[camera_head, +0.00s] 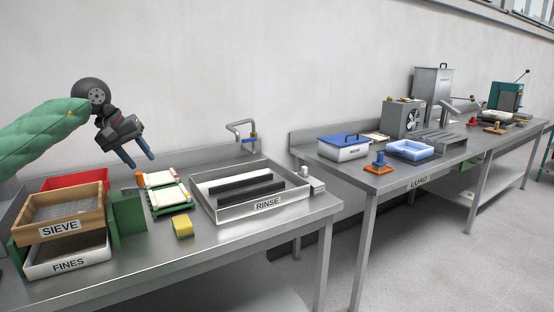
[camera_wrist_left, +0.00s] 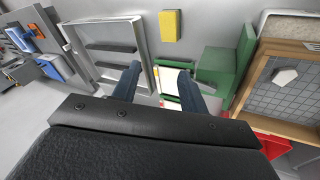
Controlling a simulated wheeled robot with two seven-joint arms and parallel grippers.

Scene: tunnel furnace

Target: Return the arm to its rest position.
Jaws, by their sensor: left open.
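My left gripper (camera_head: 138,160) is raised above the left metal table in the head view, its arm coming in from the left in a green sleeve. Its two blue-grey fingers are apart, with nothing between them. In the left wrist view the fingers (camera_wrist_left: 157,82) point over the table, with a green rack of white and red pieces (camera_wrist_left: 172,78) below them. In the head view this green rack (camera_head: 168,196) lies under and to the right of the gripper, clear of it. My right gripper is not in view.
A wooden sieve (camera_head: 60,231) sits above a white FINES tray (camera_head: 68,267) at left, by a red bin (camera_head: 75,180). A yellow sponge (camera_head: 183,227) and a RINSE tray (camera_head: 264,212) lie right. A second table (camera_head: 420,176) stands beyond a gap. The air around the gripper is free.

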